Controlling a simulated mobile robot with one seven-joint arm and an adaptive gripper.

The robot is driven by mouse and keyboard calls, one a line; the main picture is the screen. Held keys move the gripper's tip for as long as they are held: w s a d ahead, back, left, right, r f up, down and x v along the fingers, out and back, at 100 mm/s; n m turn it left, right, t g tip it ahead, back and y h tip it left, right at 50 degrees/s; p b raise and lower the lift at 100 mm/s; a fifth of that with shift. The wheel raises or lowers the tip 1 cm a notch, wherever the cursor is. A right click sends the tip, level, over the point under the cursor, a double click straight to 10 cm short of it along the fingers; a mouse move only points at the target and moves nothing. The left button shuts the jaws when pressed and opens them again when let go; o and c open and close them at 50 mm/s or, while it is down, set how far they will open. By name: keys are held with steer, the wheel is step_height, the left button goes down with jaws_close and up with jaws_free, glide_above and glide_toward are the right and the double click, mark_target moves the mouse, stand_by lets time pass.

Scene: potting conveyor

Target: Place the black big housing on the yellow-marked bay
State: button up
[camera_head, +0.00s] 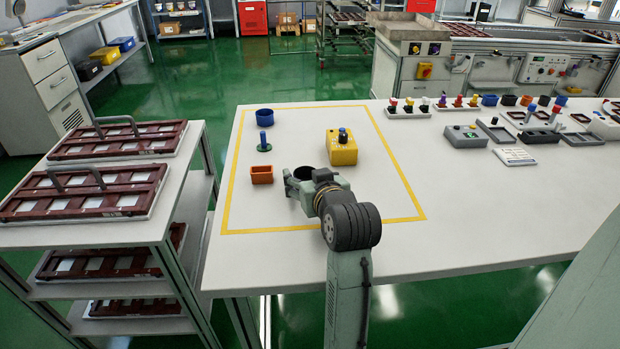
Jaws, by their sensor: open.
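The yellow-marked bay (248,229) is a yellow outline on the white table. My gripper (303,181) is low inside this outline, near its front edge, and open. A dark round rim (303,172) shows at its fingers; it may be the black big housing, but my gripper and wrist hide most of it. I cannot tell whether it rests on the table or touches the fingers.
Several small parts and grey boxes (466,138) stand along the table's back right. The table's middle right is clear. A white rack (120,232) with brown trays (85,192) stands to the left, across a gap. A conveyor (480,60) stands behind.

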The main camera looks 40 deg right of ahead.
steer(key=shift+r, duration=0.3)
steer(key=b+v, duration=0.1)
steer(key=v, duration=0.7)
steer(key=shift+s+a, duration=0.1)
steer(key=shift+s, duration=0.25)
steer(key=shift+s+a+f+b, duration=0.15)
steer(key=shift+s+b, duration=0.15)
steer(key=shift+b, duration=0.8)
steer(key=b, duration=0.2)
steer(key=shift+s+b, duration=0.3)
steer(key=shift+s, duration=0.05)
steer(key=shift+s+a+r+b, duration=0.35)
steer(key=shift+s+r+b, duration=0.25)
steer(key=shift+b, duration=0.55)
steer(key=shift+s+r, duration=0.1)
steer(key=shift+a, duration=0.1)
